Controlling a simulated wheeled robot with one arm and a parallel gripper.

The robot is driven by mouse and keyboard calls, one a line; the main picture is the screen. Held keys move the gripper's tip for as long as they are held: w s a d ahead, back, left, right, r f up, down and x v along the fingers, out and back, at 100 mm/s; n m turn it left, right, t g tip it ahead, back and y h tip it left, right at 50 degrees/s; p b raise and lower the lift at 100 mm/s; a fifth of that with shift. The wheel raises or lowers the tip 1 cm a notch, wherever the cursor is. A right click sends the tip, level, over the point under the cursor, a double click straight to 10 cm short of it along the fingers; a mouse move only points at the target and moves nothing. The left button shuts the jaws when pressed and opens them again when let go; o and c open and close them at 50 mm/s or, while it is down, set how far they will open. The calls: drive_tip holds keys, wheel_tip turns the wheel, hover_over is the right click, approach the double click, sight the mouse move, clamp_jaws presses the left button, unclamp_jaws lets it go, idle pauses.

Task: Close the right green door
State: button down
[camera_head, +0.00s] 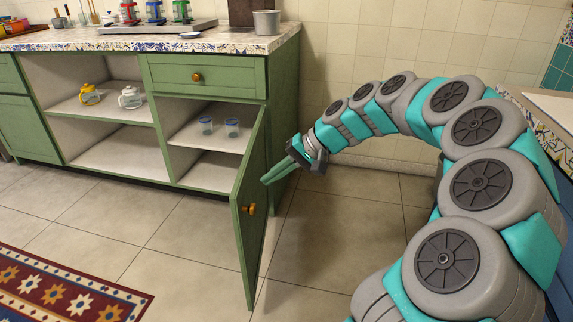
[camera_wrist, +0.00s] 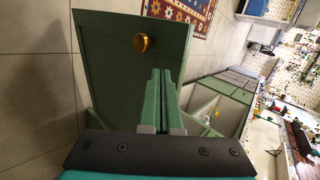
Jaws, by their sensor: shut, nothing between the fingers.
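The right green door (camera_head: 248,208) stands wide open, swung out from the right end of the green cabinet.
Two glasses (camera_head: 219,128) stand on the shelf in the right compartment. A yellow teapot (camera_head: 90,94) and a white teapot (camera_head: 130,97) sit in the open middle compartment. A patterned rug (camera_head: 65,290) lies at front left. The tiled floor left of the door is clear.

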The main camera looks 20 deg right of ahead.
sight(240, 187)
drive_tip(key=shift+w+a+f, duration=0.15)
drive_tip(key=shift+w+a, duration=0.2)
drive_tip(key=shift+a, duration=0.4)
drive_tip(key=shift+w+a+f, duration=0.2)
drive_tip(key=shift+w+a, duration=0.2)
drive_tip(key=shift+a, duration=0.4)
drive_tip(key=shift+w+a+f, duration=0.15)
drive_tip(key=shift+w+a, duration=0.2)
drive_tip(key=shift+a, duration=0.4)
drive_tip(key=shift+a, duration=0.1)
